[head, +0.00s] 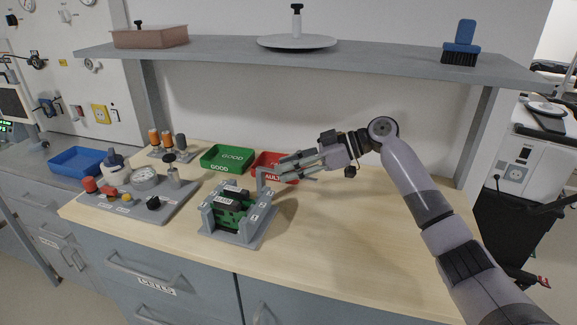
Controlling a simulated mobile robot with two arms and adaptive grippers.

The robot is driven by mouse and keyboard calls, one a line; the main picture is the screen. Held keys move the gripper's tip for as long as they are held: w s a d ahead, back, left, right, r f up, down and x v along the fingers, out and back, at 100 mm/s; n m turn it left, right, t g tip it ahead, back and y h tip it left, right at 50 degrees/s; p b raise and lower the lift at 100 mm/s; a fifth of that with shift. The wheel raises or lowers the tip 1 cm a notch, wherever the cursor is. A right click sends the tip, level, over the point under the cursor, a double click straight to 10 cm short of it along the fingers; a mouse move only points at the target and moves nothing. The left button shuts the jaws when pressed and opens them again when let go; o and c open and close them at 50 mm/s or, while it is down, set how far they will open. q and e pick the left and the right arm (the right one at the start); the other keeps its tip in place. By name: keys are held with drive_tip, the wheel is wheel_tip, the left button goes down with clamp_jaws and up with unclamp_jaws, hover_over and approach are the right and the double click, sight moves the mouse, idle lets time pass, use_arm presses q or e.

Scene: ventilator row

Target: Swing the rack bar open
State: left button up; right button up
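A grey rack (210,224) stands on the wooden worktop and holds green modules (234,208) with dark tops. A grey bar (261,184) rises at the rack's back right and appears to be bent at its top. My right gripper (283,168) reaches in from the right, just right of the bar's top and in front of the red tray. Its two fingers look apart, with nothing visible between them. I cannot tell whether a fingertip touches the bar. My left gripper is out of view.
A green tray (226,158) marked GOOD and a red tray (266,160), partly hidden by my gripper, stand behind the rack. A grey control panel (150,208) with knobs lies left. A shelf (380,63) hangs above. The worktop's right part is clear.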

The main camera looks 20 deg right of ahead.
drive_tip(key=v, duration=1.1)
drive_tip(key=shift+s+d, duration=0.2)
drive_tip(key=shift+d, duration=0.2)
